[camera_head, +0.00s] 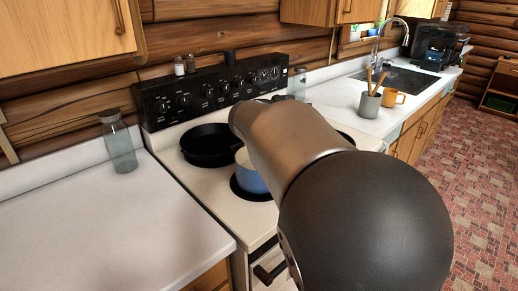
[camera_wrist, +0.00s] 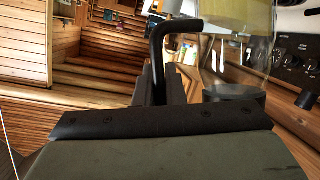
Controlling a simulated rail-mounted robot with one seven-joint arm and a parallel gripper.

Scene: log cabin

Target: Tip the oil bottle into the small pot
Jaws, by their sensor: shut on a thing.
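My gripper (camera_wrist: 163,78) shows in the wrist view, its dark fingers shut on a black bent handle (camera_wrist: 161,45). The handle reaches up and right towards a see-through yellowish vessel (camera_wrist: 243,22), which seems to be the oil bottle; its top is cut off by the picture edge. In the head view my arm hides the gripper and the held bottle. The small pot (camera_head: 250,180), blue outside and pale inside, stands on the stove's front burner, partly hidden behind my arm. I cannot tell how far the bottle is from the pot.
A black pan (camera_head: 208,145) sits on the stove (camera_head: 200,187) behind the pot. A clear lidded bottle (camera_head: 120,148) stands on the left counter (camera_head: 70,215), which is otherwise clear. A grey utensil cup (camera_head: 370,104) and an orange mug (camera_head: 391,97) stand on the right counter.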

